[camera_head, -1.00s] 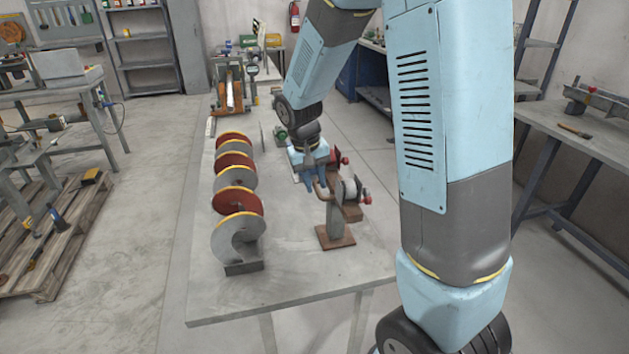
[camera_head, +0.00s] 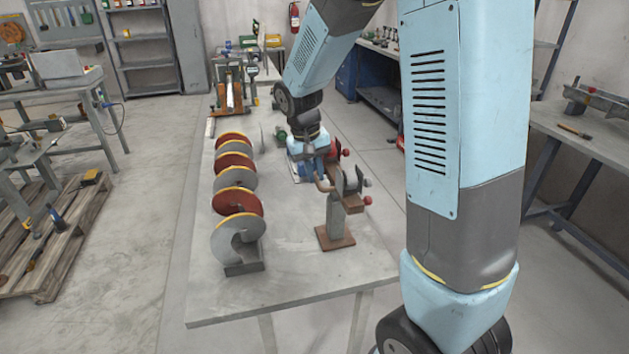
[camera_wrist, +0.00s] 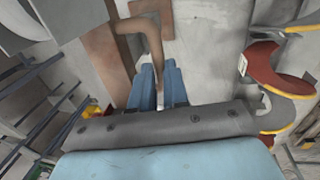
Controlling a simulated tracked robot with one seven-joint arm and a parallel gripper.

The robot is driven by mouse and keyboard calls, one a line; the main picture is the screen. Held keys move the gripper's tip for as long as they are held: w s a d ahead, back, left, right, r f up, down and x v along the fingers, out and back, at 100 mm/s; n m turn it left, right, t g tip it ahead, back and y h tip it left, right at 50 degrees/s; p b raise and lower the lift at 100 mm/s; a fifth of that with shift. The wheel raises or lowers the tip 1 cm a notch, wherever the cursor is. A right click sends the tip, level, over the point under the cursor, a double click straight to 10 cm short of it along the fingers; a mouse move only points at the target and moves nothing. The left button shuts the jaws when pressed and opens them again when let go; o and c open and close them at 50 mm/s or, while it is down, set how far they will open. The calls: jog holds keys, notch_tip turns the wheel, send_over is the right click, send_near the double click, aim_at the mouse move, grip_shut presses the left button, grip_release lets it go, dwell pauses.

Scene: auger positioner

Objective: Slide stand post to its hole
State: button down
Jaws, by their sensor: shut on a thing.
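The stand (camera_head: 337,215) has an upright grey post on a square brown base plate (camera_head: 335,238) at the table's right side. Brown blocks, dark clamp parts and red knobs sit at its top. A bent copper-brown handle (camera_head: 322,185) reaches left from it toward my gripper (camera_head: 312,166), which is partly hidden by my wrist. In the wrist view, the blue fingers of my gripper (camera_wrist: 156,82) are shut around the lower end of the bent handle (camera_wrist: 152,42). A brown bar (camera_wrist: 104,58) lies just left of the handle. The hole cannot be made out.
A row of red and grey auger discs with yellow edges (camera_head: 237,205) stands left of the stand, with clear table (camera_head: 285,280) between and in front. The discs also show right in the wrist view (camera_wrist: 275,85).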

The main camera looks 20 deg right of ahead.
notch_tip(320, 180, up, 2)
jog(key=shift+w+r, duration=0.1)
jog(key=shift+r, duration=0.05)
jog(key=c, duration=1.1)
grip_release()
jog(key=r, duration=0.4)
jog(key=a+r, duration=0.1)
jog(key=r, duration=0.4)
jog(key=a+r, duration=0.1)
jog(key=r, duration=0.3)
jog(key=shift+a+r, duration=0.15)
jog(key=shift+a, duration=0.1)
